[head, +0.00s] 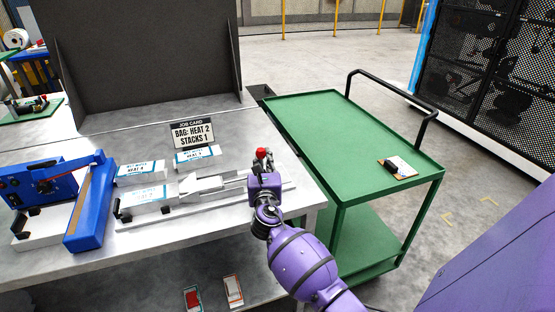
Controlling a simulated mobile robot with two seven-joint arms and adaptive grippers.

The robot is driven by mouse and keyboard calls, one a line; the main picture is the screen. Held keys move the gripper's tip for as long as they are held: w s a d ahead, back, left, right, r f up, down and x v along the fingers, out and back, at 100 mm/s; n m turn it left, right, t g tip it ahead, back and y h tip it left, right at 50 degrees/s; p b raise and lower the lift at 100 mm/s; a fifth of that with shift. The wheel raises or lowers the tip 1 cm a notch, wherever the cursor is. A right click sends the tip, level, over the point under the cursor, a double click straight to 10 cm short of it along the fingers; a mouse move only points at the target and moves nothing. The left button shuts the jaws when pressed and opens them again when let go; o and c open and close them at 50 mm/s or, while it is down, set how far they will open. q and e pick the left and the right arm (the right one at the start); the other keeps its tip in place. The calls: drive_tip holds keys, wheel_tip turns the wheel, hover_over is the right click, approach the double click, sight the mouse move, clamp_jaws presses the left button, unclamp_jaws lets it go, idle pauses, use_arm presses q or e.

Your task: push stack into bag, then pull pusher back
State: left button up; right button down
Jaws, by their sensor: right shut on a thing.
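My right gripper (263,172) is at the right end of a low metal loading fixture (170,216) on the bench. It is shut on the pusher, whose red knob (261,153) shows just above and behind the fingers. The fingertips and the grasp are partly hidden by the gripper body. A pale silvery stack (203,185) lies in the fixture's channel, left of the gripper. A clear bag with a white and blue label (148,194) is at the fixture's left end. Whether the stack touches the bag's mouth I cannot tell. My left gripper is out of view.
A blue heat sealer (90,205) stands left of the fixture. A green cart (350,140) with a clipboard (397,167) stands to the right of the bench.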

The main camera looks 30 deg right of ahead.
drive_tip(key=a, duration=0.2)
drive_tip(key=w+a, duration=0.1)
drive_tip(key=shift+a+f, duration=0.1)
drive_tip(key=shift+a, duration=0.3)
drive_tip(key=c, duration=1.8)
unclamp_jaws()
drive_tip(key=v, duration=1.2)
